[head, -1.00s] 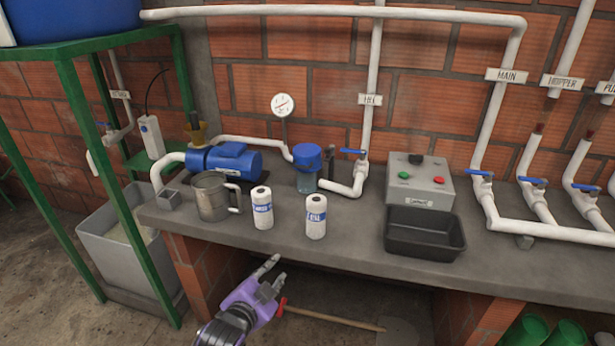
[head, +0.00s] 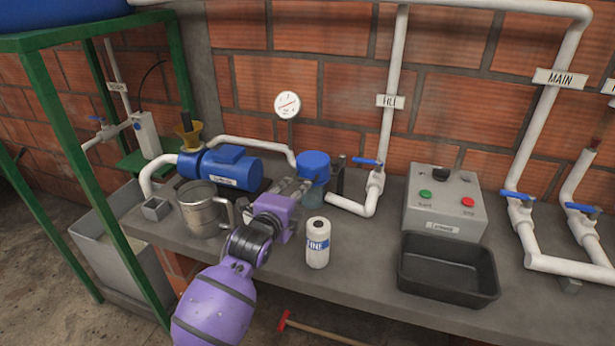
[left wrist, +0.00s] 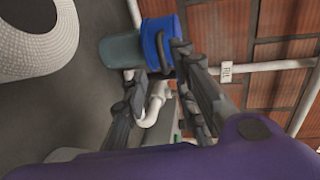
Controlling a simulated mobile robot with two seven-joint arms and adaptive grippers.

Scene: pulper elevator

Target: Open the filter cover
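The filter stands on the counter, with a blue cover (head: 314,163) on a translucent housing (head: 312,192). In the left wrist view the blue cover (left wrist: 157,38) and its housing (left wrist: 121,50) lie sideways, with the cover still on. My left gripper (head: 292,188) is just left of and in front of the filter. In the left wrist view its fingers (left wrist: 159,62) are spread apart near the cover, with nothing held. I cannot tell whether a finger touches the cover. My right gripper is not in view.
A white FINE cartridge (head: 317,243) stands right of my arm. A steel jug (head: 203,208) and blue pump (head: 228,168) are left. A black tray (head: 448,270) and control box (head: 445,200) are right. A blue-handled valve (head: 372,165) and white pipes stand close behind.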

